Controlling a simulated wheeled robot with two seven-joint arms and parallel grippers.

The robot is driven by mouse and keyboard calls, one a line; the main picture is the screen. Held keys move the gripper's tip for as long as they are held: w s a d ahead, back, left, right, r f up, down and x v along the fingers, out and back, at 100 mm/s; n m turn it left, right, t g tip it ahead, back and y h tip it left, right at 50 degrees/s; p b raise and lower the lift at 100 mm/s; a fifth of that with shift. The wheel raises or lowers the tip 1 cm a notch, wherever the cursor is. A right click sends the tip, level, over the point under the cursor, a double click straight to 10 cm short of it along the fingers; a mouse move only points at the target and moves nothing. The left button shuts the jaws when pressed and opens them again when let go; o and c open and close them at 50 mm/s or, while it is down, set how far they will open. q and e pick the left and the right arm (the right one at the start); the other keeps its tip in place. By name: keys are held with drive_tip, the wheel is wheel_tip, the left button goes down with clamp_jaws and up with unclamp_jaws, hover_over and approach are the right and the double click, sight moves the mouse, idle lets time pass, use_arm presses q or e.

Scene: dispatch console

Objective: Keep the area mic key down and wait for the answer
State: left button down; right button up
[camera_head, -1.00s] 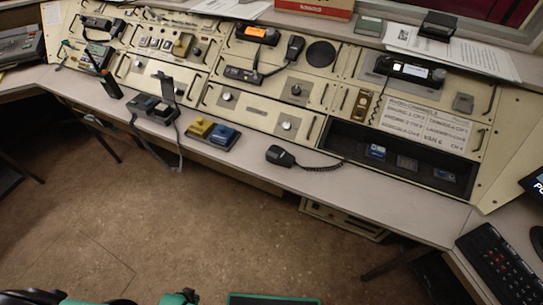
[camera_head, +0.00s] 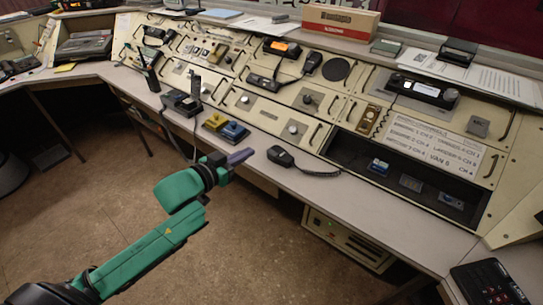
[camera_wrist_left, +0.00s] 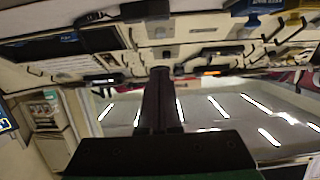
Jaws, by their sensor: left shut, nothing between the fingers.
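No key carries a label I can read as area mic. A yellow block (camera_head: 215,121) and a blue block (camera_head: 234,132) sit side by side on the desk's front strip. A black hand mic (camera_head: 281,156) with a coiled cord lies to their right. My left gripper (camera_head: 241,157) is shut and empty in front of the desk edge, between the blue block and the hand mic in the picture, apparently touching neither. In the left wrist view, upside down, its closed fingers (camera_wrist_left: 158,95) point at the console; the blue block (camera_wrist_left: 252,22) shows top right. My right gripper is out of view.
A console (camera_head: 270,100) of cream panels with radios, knobs and handles rises behind the desk strip. A black desk unit (camera_head: 182,103) stands left of the blocks. A dark open bay (camera_head: 345,150) holds small devices. A keypad (camera_head: 488,284) is at lower right. The floor in front is clear.

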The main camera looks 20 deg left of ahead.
use_arm(q)
hover_over(272, 153)
drive_tip(key=s+a, duration=0.1)
drive_tip(key=s, duration=0.1)
wheel_tip(272, 153, down, 2)
drive_tip(key=shift+w+f, duration=0.15)
drive_tip(key=shift+f, duration=0.05)
wheel_tip(272, 153, down, 4)
drive_tip(key=shift+r, duration=0.1)
drive_tip(key=shift+f, duration=0.2)
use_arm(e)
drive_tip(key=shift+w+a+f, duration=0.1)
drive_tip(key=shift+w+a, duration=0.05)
